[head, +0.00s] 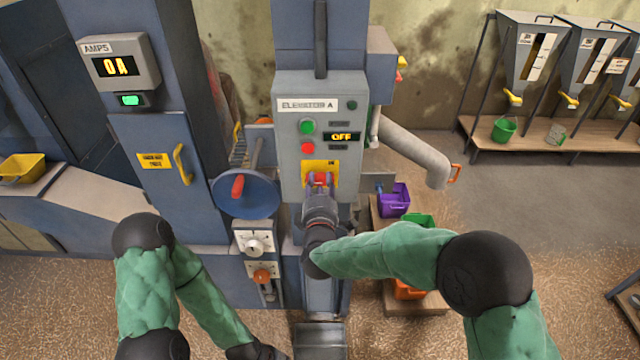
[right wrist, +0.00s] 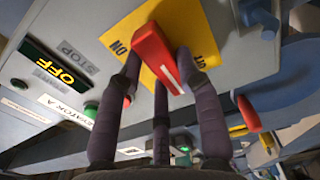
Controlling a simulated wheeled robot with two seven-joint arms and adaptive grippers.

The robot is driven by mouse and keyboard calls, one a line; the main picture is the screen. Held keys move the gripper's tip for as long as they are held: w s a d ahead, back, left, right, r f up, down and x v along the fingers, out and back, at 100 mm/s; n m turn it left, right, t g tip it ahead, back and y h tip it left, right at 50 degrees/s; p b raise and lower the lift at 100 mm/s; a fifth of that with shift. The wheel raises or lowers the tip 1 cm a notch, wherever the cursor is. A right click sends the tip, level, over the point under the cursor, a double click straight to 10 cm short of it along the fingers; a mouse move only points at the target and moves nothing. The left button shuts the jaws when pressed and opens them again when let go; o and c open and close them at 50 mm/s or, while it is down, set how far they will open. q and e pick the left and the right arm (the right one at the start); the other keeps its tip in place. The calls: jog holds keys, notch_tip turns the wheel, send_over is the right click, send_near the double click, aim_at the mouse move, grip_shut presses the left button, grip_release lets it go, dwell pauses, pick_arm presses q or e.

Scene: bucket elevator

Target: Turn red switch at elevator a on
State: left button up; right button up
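The red switch (head: 320,179) sits on a yellow plate (head: 311,166) low on the grey Elevator A panel (head: 330,110). The panel's display (head: 343,137) reads OFF. My right gripper (head: 319,190) is at the switch, with its wrist partly hiding it. In the right wrist view, the red handle (right wrist: 158,58) lies between the dark fingers of my right gripper (right wrist: 160,62). The fingers flank it closely; whether they all press on it is unclear. The plate's ON lettering shows left of the handle.
Green (head: 307,126) and red (head: 307,148) buttons are above the switch. A blue handwheel (head: 245,196) with a red handle stands left of the panel. A grey pipe (head: 415,155) and purple bucket (head: 394,200) are to the right. Open floor lies further right.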

dwell(0.3)
jog(key=m, duration=0.4)
jog(key=shift+d+b, duration=0.1)
jog(key=shift+b, duration=0.25)
jog(key=m+b, duration=0.1)
jog(key=m, duration=0.3)
jog(key=shift+d+f, duration=0.1)
jog(key=shift+f, duration=0.05)
jog(key=m+b, duration=0.2)
jog(key=m, duration=0.3)
jog(key=shift+d+f, duration=0.1)
jog(key=shift+f, duration=0.05)
jog(key=m+b, duration=0.2)
jog(key=m, duration=0.2)
jog(key=shift+m+b, duration=0.4)
jog(key=o, duration=1.1)
jog(key=shift+o, duration=0.2)
jog(key=shift+s, duration=0.1)
